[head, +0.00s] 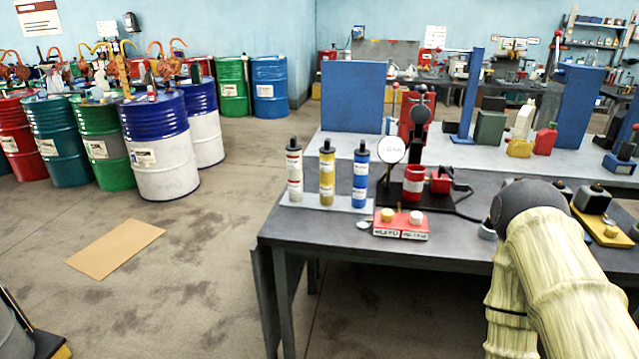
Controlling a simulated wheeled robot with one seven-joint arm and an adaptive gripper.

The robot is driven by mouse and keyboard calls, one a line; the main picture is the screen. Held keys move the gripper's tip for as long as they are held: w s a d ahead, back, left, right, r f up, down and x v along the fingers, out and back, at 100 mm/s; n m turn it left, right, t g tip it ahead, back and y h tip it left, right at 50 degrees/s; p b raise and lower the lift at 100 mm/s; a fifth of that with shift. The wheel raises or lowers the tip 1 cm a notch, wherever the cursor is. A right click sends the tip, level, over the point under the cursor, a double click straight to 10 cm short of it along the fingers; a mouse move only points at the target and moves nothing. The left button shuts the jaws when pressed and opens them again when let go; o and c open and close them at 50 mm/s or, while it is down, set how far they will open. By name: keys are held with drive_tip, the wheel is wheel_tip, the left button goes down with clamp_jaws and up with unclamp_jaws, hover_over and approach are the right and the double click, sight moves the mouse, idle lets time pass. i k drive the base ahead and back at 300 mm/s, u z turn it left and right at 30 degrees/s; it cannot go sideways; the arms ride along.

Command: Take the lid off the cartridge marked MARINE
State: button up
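Three upright cartridges stand in a row near the front left of the table. They are a white one (294,175), a yellow one (327,177) and a blue one (361,178). Each has a dark cap on top. Their labels are too small to read, so I cannot tell which is marked MARINE. They stand on a light grey tray (290,199). My arm enters from the lower right and rises over the table's front edge, well to the right of the cartridges. My gripper does not show in this view.
The grey table (300,230) also holds a red box (400,232) with yellow and white round tops, a red cup (414,182) and a round white dial (391,150). Behind stand a blue panel (352,97) and several containers. Drums (160,150) stand far left. Floor left of the table is mostly clear.

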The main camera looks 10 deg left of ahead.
sight(361, 152)
drive_tip(key=z, duration=0.15)
drive_tip(key=k, duration=0.3)
drive_tip(key=u, duration=0.95)
drive_tip(key=i, duration=1.3)
drive_tip(key=z, duration=0.8)
